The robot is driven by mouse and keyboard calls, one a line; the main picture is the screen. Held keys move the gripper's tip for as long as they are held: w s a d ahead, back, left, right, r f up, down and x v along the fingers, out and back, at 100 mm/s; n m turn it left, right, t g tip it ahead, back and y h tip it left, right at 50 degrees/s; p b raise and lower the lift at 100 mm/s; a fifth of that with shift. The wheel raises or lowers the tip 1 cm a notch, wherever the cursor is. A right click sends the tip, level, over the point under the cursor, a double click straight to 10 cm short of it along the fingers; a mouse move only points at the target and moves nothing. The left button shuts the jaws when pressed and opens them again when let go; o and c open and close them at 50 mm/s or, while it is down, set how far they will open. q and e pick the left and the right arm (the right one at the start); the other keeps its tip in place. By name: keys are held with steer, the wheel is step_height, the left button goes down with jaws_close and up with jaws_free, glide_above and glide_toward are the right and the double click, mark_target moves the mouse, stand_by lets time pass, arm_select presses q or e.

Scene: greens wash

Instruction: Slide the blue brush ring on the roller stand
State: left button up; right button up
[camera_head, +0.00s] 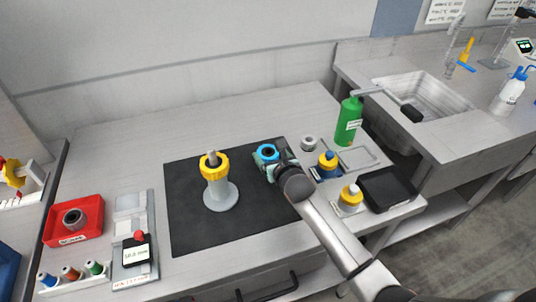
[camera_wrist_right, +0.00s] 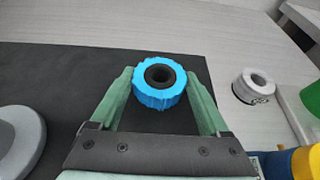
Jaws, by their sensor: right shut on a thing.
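The blue brush ring (camera_wrist_right: 160,80) has a dark hub with a hole. It sits between the green fingers of my right gripper (camera_wrist_right: 160,95), which is shut on it. In the head view the blue ring (camera_head: 267,151) is over the right part of the black mat. The roller stand (camera_head: 221,195) is a grey post on a round base, left of my right gripper (camera_head: 268,157) and apart from it. A yellow ring (camera_head: 214,168) is around the post near its top, and the post's tip shows above it. My left gripper is not in view.
The black mat (camera_head: 190,225) has bare room around the stand. A green bottle (camera_head: 349,122), a small grey ring (camera_head: 309,142), yellow-topped containers and a black tray (camera_head: 388,188) lie right. A red bin (camera_head: 73,220) and a gauge (camera_head: 137,252) are left.

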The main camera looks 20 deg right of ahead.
steer(key=shift+c, duration=1.1)
steer(key=shift+r, duration=0.1)
